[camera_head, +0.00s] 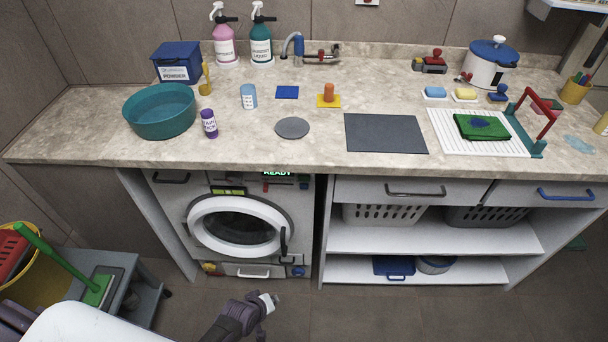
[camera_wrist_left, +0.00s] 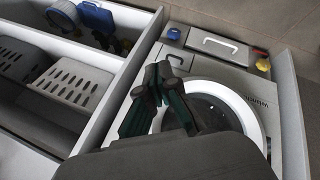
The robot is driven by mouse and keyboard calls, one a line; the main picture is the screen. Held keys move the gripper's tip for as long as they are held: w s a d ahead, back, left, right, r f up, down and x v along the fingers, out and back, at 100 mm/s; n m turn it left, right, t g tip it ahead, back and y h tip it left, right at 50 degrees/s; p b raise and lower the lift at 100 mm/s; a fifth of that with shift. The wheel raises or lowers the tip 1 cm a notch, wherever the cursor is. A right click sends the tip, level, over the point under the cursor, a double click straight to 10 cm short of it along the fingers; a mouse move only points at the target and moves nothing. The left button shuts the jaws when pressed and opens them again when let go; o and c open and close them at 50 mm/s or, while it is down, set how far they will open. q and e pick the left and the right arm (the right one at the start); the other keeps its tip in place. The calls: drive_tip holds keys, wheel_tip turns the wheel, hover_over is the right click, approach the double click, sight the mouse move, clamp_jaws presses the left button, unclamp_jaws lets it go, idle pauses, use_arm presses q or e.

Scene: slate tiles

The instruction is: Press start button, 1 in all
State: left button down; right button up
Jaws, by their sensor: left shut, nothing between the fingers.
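The washing machine (camera_head: 168,205) stands under the counter with its round white door (camera_head: 188,226) shut. A green READY display (camera_head: 277,172) lights at its top edge, with small coloured controls (camera_head: 285,184) below it; I cannot tell which is the start button. My left gripper (camera_head: 268,302) is shut and empty, low in front of the machine and apart from it. In the left wrist view my left gripper (camera_wrist_left: 165,82) shows dark fingers in front of the door ring (camera_wrist_left: 245,112), hiding part of it. The right gripper is not in view.
Open shelves (camera_head: 430,238) with baskets stand right of the machine. A grey cart (camera_head: 140,300) and a yellow bucket (camera_head: 50,275) are at the left. The counter (camera_head: 80,130) above holds a teal basin (camera_head: 160,115) and bottles. The floor (camera_head: 350,315) before the machine is clear.

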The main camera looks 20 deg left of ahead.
sight(304, 178)
use_arm(q)
drive_tip(key=w+d+r+n+t+h+p, duration=0.1)
drive_tip(key=w+r+n, duration=0.1)
drive_tip(key=w+r, duration=0.3)
drive_tip(key=w+d+r+n+t+p, duration=0.1)
drive_tip(key=w+r, duration=0.4)
drive_tip(key=r, duration=0.7)
drive_tip(key=w+d+r+n+t+h+p, duration=0.1)
drive_tip(key=w+r+n, duration=0.3)
drive_tip(key=r, duration=0.4)
drive_tip(key=shift+w+d+r+t+h, duration=0.3)
drive_tip(key=shift+w+d+t, duration=0.3)
drive_tip(key=shift+w+d, duration=0.2)
drive_tip(key=shift+f, duration=0.1)
drive_tip(key=w+a+b, duration=0.2)
drive_tip(key=w+b, duration=0.3)
drive_tip(key=w, duration=0.3)
drive_tip(key=shift+w+b, duration=0.25)
drive_tip(key=shift+b, duration=0.05)
drive_tip(key=shift+w, duration=0.15)
drive_tip(key=shift+w+a, duration=0.15)
drive_tip(key=shift+w, duration=0.1)
